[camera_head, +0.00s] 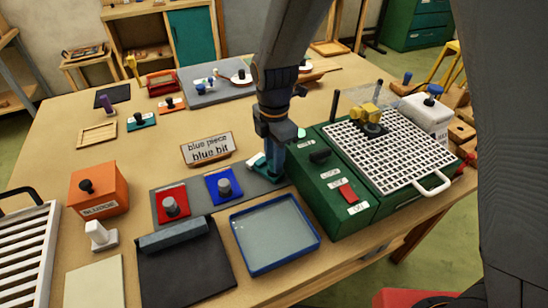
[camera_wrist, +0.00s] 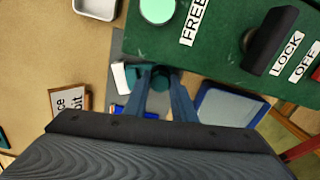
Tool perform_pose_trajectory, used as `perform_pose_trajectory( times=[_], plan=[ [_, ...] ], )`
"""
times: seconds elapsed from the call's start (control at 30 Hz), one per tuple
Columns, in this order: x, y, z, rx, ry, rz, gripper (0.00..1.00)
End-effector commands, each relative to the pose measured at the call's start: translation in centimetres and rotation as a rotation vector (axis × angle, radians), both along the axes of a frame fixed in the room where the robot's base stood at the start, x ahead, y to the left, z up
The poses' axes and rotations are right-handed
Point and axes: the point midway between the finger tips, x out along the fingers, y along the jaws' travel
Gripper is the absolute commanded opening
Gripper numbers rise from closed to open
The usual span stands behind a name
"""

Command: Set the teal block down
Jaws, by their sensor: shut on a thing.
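My gripper (camera_head: 268,170) points down at the right end of a grey mat (camera_head: 235,197), close beside the green machine (camera_head: 325,190). It is shut on the teal block (camera_head: 258,160), whose teal body also shows by the fingertips in the wrist view (camera_wrist: 138,77). The fingers and arm hide part of the block. I cannot tell whether its underside touches the mat.
The green machine with a white grid (camera_head: 390,150) stands right of the gripper. A blue-rimmed tray (camera_head: 275,262) lies in front. A sign (camera_head: 207,149) reading "blue piece, blue bit" stands to the left. Another teal piece (camera_head: 140,124) with a black knob lies farther back.

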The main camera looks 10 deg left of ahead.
Motion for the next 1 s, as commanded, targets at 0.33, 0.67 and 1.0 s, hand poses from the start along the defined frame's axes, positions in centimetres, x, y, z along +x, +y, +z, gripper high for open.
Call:
perform_pose_trajectory(
  times=[0.33,0.67,1.0],
  plan=[
    [0.0,0.0,-0.3,-0.001,0.001,0.0,0.43],
    [0.0,0.0,0.0,0.0,0.0,0.0,0.43],
    [0.2,0.1,4.2,0.002,-0.005,0.001,0.43]
  ],
)
